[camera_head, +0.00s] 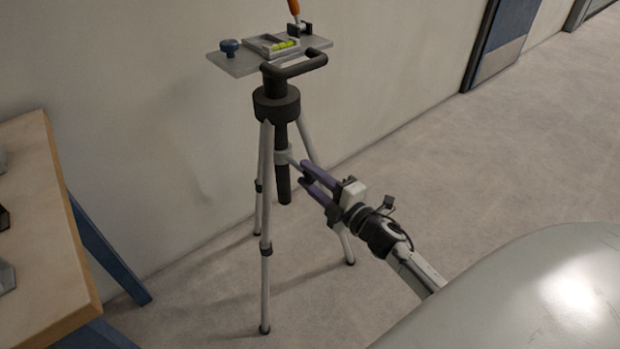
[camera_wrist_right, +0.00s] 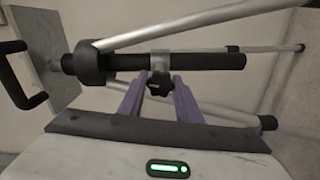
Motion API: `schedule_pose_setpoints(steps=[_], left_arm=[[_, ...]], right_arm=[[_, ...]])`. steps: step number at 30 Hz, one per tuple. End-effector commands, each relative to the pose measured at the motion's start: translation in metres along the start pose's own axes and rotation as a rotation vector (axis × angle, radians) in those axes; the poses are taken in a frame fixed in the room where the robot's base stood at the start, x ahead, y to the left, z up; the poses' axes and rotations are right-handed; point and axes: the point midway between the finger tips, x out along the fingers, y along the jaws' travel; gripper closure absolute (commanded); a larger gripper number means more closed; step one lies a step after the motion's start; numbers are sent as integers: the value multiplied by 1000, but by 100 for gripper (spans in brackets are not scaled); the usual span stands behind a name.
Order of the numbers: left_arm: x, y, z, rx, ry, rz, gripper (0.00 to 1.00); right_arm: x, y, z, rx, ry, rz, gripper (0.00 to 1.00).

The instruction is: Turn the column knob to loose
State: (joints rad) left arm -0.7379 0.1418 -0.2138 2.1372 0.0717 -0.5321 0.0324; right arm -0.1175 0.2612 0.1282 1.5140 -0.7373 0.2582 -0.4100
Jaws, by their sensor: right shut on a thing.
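The tripod stands by the wall, with a dark centre column (camera_head: 283,188) hanging below its black collar (camera_head: 276,104). The black column knob (camera_wrist_right: 160,84) sticks out from the column's side in the wrist view, between two purple fingers. My right gripper (camera_head: 304,174) reaches in from the right of the tripod and is shut on that knob. In the head view the fingers largely hide the knob. My left gripper is not in view.
The tripod's top plate (camera_head: 235,63) bears a blue knob (camera_head: 229,47), a yellow-green level vial (camera_head: 285,45) and an orange-handled part (camera_head: 294,8). A black handle (camera_head: 302,66) sticks out below it. A wooden table (camera_head: 62,235) stands at the left. The floor at the right is clear.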

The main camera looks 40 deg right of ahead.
Motion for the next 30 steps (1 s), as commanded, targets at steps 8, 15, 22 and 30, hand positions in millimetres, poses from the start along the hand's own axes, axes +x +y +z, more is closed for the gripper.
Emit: schedule_pose_setpoints(steps=[8, 15, 22, 30], left_arm=[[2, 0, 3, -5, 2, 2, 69], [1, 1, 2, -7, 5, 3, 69], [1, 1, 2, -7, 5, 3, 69], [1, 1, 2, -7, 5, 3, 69]], right_arm=[[-1, -2, 0, -131, -1, -2, 91], [-1, -2, 0, -176, -1, -3, 91], [-1, -2, 0, -182, -1, -3, 91], [-1, -2, 0, -181, -1, -3, 54]])
